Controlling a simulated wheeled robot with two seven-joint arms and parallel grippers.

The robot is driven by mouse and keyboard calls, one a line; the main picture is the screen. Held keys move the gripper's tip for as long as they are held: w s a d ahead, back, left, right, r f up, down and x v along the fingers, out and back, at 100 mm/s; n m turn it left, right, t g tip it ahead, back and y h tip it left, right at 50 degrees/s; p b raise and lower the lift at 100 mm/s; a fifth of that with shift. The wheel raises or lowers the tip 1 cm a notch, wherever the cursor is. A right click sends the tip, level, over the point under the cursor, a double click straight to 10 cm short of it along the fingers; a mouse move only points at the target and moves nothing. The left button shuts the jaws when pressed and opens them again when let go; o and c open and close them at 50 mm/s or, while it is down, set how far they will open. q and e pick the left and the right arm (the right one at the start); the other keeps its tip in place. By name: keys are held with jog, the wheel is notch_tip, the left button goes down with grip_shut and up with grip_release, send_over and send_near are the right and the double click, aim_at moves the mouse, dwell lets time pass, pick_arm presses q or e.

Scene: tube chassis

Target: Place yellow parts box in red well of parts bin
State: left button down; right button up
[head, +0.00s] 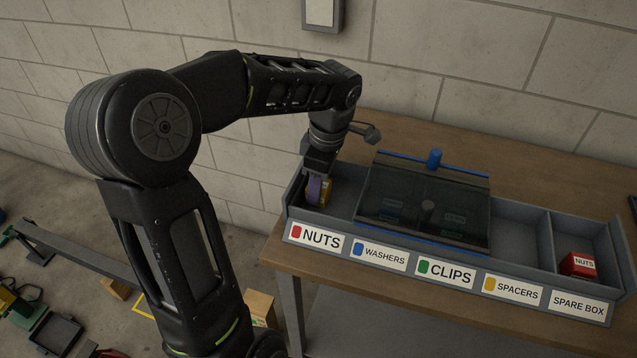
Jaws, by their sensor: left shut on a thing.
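The grey parts bin (521,267) stands on a wooden bench, with a row of wells and a label under each. The well with the red mark, labelled NUTS (315,237), is at the far left. My left gripper (318,190) points down into this well. It is shut on the yellow parts box (327,190), of which only a small yellow part shows beside a purple piece. The gripper hides most of the box, and I cannot tell whether it touches the well floor. My right gripper is not in view.
A dark see-through cover (425,205) with blue edges and a blue knob lies over the middle wells. A red NUTS box (578,264) sits in the SPARE BOX well at the right. The SPACERS well looks empty. Several items lie on the floor at lower left.

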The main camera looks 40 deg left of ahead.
aim_at(324, 185)
pick_arm(q)
jog(key=c, duration=0.8)
grip_release()
jog(key=shift+f, duration=0.1)
jog(key=r, duration=0.5)
jog(key=d+r, duration=0.1)
jog(key=r, duration=0.2)
jog(key=shift+w+r, duration=0.25)
jog(key=shift+r, duration=0.05)
jog(key=r+p, duration=0.1)
jog(key=r, duration=0.1)
jog(key=r+p, duration=0.1)
jog(key=p, duration=0.1)
jog(key=shift+d+r, duration=0.2)
jog(key=shift+r, duration=0.15)
